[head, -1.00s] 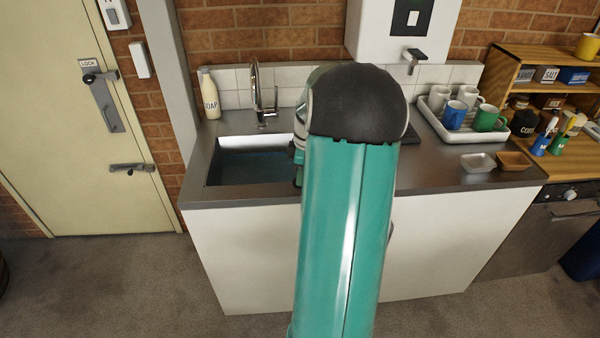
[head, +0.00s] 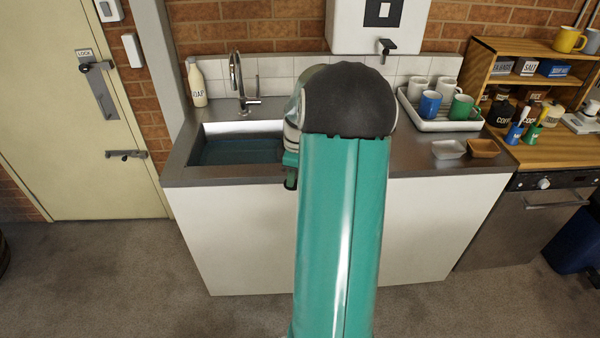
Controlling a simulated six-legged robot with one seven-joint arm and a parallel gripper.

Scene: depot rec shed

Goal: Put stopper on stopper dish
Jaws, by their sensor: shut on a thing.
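Two small dishes sit near the front edge of the counter on the right: a pale grey-white one (head: 448,149) and a brown one (head: 484,148). I cannot tell which is the stopper dish. Both look empty. The stopper is not visible. My teal arm with its dark rounded joint stands in the middle of the view and hides part of the counter behind it. A small teal and dark part of my arm shows at its left side, by the sink's right end. My gripper's fingers are hidden behind the arm.
A sink (head: 180,178) holding bluish water lies left of my arm, with a tap (head: 237,80) and a soap bottle (head: 196,84) behind. A white tray (head: 428,125) of mugs stands behind the dishes. A wooden shelf (head: 535,48) with jars is at right. The floor in front is bare.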

